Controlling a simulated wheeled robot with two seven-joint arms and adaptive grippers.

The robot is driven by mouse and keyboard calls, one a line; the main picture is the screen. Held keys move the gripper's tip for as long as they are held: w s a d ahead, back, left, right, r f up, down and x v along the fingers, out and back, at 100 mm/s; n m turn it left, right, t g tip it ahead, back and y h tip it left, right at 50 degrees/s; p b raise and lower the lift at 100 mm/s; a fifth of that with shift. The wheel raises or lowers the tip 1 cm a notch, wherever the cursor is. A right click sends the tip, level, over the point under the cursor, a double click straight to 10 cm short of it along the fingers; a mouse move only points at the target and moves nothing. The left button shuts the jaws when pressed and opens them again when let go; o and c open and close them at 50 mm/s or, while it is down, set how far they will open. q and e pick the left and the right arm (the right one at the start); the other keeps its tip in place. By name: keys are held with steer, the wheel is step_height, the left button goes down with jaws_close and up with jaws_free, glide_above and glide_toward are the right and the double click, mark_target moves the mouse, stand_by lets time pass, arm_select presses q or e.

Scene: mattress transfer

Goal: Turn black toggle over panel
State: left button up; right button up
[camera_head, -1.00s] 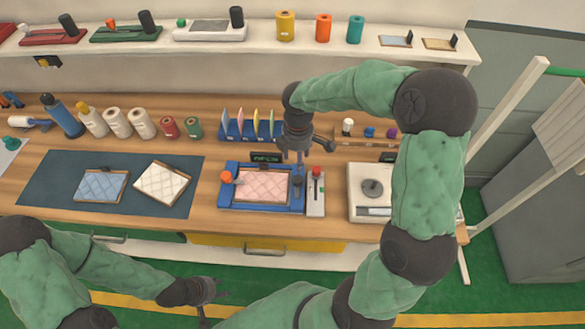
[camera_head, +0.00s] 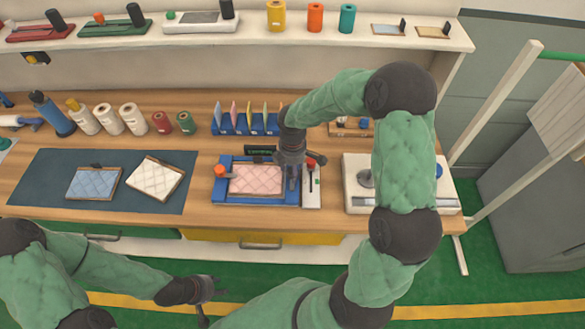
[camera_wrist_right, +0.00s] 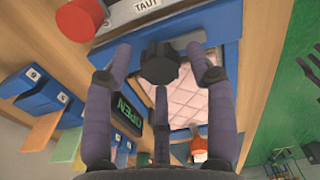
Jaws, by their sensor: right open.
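The pink quilted panel (camera_head: 256,181) lies in a blue frame (camera_head: 262,203) on the bench; the panel also shows in the right wrist view (camera_wrist_right: 182,106). The black toggle (camera_wrist_right: 160,66) is at the frame's edge beside the panel, between the spread fingers of my right gripper (camera_wrist_right: 159,54). The fingers are open around it; I cannot tell whether they touch it. In the head view my right gripper (camera_head: 292,172) hides the toggle. My left gripper (camera_head: 212,301) is open and empty, low in front of the bench.
A green display (camera_wrist_right: 128,115) reads OPEN. An orange knob (camera_head: 220,171) is at the frame's left, a red-knobbed lever unit (camera_head: 312,190) at its right. A blue rack (camera_head: 245,124) stands behind, a white scale (camera_head: 356,199) to the right. The dark mat (camera_head: 60,180) has bare room.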

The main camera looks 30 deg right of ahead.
jaws_close()
steer(key=shift+m, duration=0.3)
steer(key=m+b, duration=0.1)
steer(key=m, duration=0.3)
steer(key=m+b, duration=0.1)
steer(key=m, duration=0.4)
steer(key=shift+b, duration=0.3)
steer(key=m+b, duration=0.1)
steer(key=m, duration=0.3)
steer(key=shift+m+b, duration=0.5)
steer(key=shift+m, duration=1.6)
